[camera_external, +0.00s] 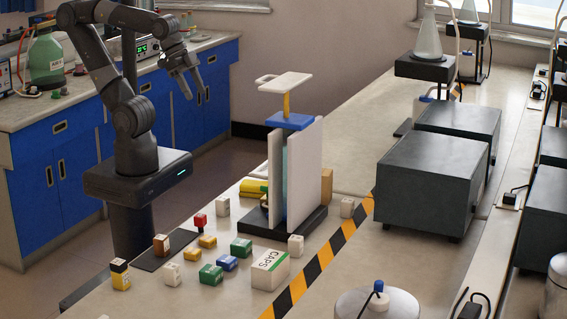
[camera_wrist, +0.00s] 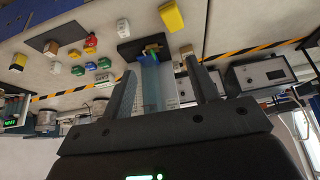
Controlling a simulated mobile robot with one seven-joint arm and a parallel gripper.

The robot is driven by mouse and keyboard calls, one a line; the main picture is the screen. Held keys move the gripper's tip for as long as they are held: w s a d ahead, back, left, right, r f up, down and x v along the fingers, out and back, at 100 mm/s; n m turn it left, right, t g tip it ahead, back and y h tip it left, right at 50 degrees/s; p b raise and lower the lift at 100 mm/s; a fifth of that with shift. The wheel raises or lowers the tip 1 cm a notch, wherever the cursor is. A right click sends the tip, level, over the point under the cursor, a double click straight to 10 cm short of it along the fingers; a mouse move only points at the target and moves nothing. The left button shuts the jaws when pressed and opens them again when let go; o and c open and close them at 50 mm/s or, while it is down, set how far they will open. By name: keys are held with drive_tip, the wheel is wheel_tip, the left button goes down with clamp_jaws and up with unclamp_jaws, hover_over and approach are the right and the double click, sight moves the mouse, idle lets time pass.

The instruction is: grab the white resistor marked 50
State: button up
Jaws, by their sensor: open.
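Several small white blocks stand on the bench in the external view: one at the back left (camera_external: 223,206), one at the front left (camera_external: 172,274), one by the black base's front corner (camera_external: 296,245), and one near the striped tape (camera_external: 347,207). Their markings are too small to read, so I cannot tell which is marked 50. White blocks also show in the wrist view, one at the left (camera_wrist: 56,68). My gripper (camera_external: 197,97) is open and empty, raised well above and left of the blocks. Its two fingers stand apart in the wrist view (camera_wrist: 160,66).
Upright white panels (camera_external: 305,175) on a black base (camera_external: 262,229) stand amid the blocks. A white CAPS box (camera_external: 270,270), green blocks (camera_external: 211,274), yellow blocks (camera_external: 208,241) and a red-topped block (camera_external: 200,222) are nearby. Grey instrument boxes (camera_external: 430,185) lie beyond the striped tape (camera_external: 335,243).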

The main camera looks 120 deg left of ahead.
drive_tip(key=w+d+m+y, duration=0.2)
drive_tip(key=w+d+m, duration=0.5)
drive_tip(key=w+m, duration=0.4)
drive_tip(key=m+t+h, duration=0.2)
drive_tip(key=m+t, duration=0.1)
drive_tip(key=m, duration=2.2)
hover_over(169, 265)
drive_tip(key=s, duration=0.6)
wheel_tip(169, 265, down, 21)
drive_tip(key=x, duration=1.1)
drive_tip(key=shift+w, duration=0.3)
drive_tip(key=shift+c, duration=0.4)
